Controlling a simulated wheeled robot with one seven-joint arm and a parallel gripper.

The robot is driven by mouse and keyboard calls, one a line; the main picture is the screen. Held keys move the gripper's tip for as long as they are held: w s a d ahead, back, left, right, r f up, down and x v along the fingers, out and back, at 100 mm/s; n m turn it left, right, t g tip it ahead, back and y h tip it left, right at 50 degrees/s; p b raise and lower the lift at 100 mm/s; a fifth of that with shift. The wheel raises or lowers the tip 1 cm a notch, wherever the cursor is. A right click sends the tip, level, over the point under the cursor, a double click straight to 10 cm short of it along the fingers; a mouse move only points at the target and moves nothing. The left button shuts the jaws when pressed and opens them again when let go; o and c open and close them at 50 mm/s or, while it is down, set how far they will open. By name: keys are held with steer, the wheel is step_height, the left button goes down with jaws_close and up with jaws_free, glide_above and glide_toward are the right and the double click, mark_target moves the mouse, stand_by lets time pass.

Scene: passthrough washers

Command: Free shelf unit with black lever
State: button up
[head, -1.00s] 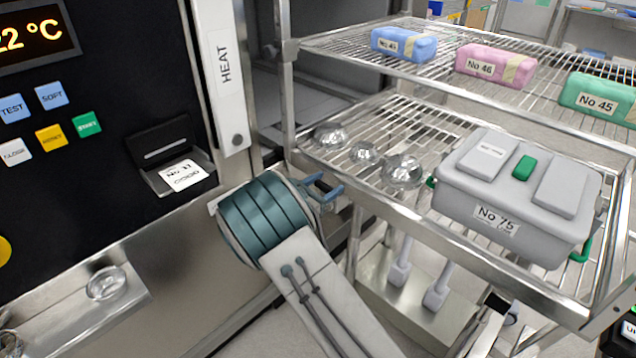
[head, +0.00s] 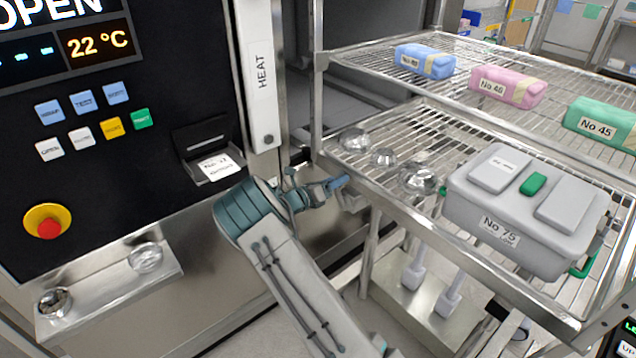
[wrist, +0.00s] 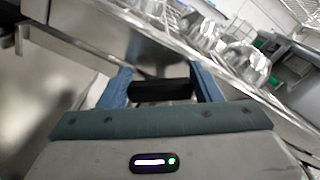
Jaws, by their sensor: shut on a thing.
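The shelf unit (head: 446,241) is a steel rack with wire shelves, standing right beside the washer opening. The black lever (wrist: 162,90) shows in the wrist view as a dark bar between two blue fingers, low at the rack's near corner. My gripper (head: 336,184) is at that corner, just below the lower shelf's edge, and is shut on the lever. It also shows in the wrist view (wrist: 163,85). In the head view the lever is hidden by my gripper, and I cannot tell how its latch stands.
The lower shelf carries a grey case (head: 515,240) marked No 75 and several clear glass domes (head: 418,179). Blue (head: 425,61), pink (head: 508,87) and green (head: 605,120) packs lie on the upper shelf. The washer panel (head: 75,160) with a red stop button (head: 48,228) stands close left.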

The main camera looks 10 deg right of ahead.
steer(key=shift+f, duration=0.15)
stand_by(0.3)
steer(key=o, duration=1.4)
steer(key=shift+a, duration=0.1)
steer(key=b+v, duration=0.1)
steer(key=v, duration=1.2)
steer(key=shift+s+a+b, duration=0.2)
steer(key=shift+a+b, duration=0.1)
